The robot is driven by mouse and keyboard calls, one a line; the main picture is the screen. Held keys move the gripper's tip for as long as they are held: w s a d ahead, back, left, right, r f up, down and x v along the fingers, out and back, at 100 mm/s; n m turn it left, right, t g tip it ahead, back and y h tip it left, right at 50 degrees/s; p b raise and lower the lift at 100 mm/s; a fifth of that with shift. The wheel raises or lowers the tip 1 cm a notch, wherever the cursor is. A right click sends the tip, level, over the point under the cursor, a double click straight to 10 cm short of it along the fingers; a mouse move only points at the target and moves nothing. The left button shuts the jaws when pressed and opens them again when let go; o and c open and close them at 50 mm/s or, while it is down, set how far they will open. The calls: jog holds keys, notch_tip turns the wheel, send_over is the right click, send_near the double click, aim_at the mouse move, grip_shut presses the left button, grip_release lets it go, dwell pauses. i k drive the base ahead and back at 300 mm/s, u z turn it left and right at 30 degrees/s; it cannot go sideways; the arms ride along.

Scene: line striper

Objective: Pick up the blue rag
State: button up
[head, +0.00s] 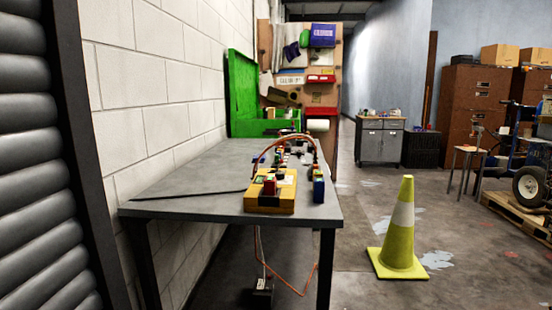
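I cannot make out a blue rag for certain. A bluish-grey, folded, cloth-like thing (291,52) hangs on the brown board at the back, too small to name surely. A blue box-like thing (323,35) is at the board's upper right. A small blue item (318,190) stands on the grey table near its right edge. My gripper is not in view.
The grey table (180,190) stands along the white block wall. It holds a yellow block with small parts (270,196), cables, and an open green case (242,95). A yellow cone (398,235) stands on the floor to the right; a hand truck (530,160) is farther right.

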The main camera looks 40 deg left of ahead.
aim_at(256, 156)
jog(key=u, duration=0.05)
jog(key=i, duration=2.85)
jog(key=u, duration=2.5)
jog(key=i, duration=1)
jog(key=z, duration=0.05)
